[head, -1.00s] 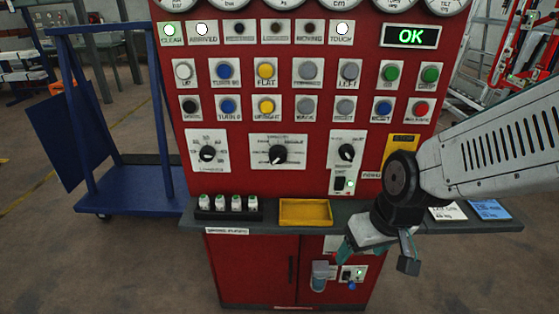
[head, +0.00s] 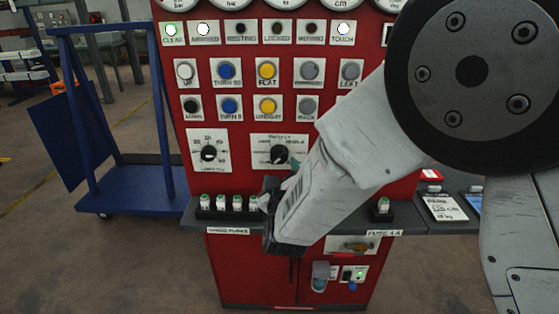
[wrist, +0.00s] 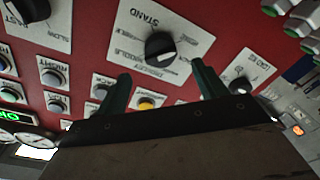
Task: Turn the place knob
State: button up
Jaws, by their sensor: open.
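The place knob is most likely the middle black knob (head: 279,154), on a white label plate in the middle of the red panel. In the wrist view the same knob (wrist: 160,46) shows from close by, with "STAND" and "MIDDLE" among the words on its plate. A pale mark shows on its lower right side there. My gripper (wrist: 161,70) is open, its two teal fingers spread apart on either side of the knob's line, with nothing between them. I cannot tell whether they touch the panel. In the head view my gripper (head: 283,176) is just below the knob, its fingers partly hidden.
Another knob (head: 209,153) sits to the left. Button rows (head: 227,72) lie above. A grey shelf (head: 195,219) with several white-green plugs (head: 221,202) juts out below. My arm hides the panel's right side. A blue trolley (head: 130,186) stands left.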

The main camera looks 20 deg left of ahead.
aim_at(280, 160)
jog(key=x, duration=0.7)
jog(key=shift+w, duration=0.1)
jog(key=c, duration=0.9)
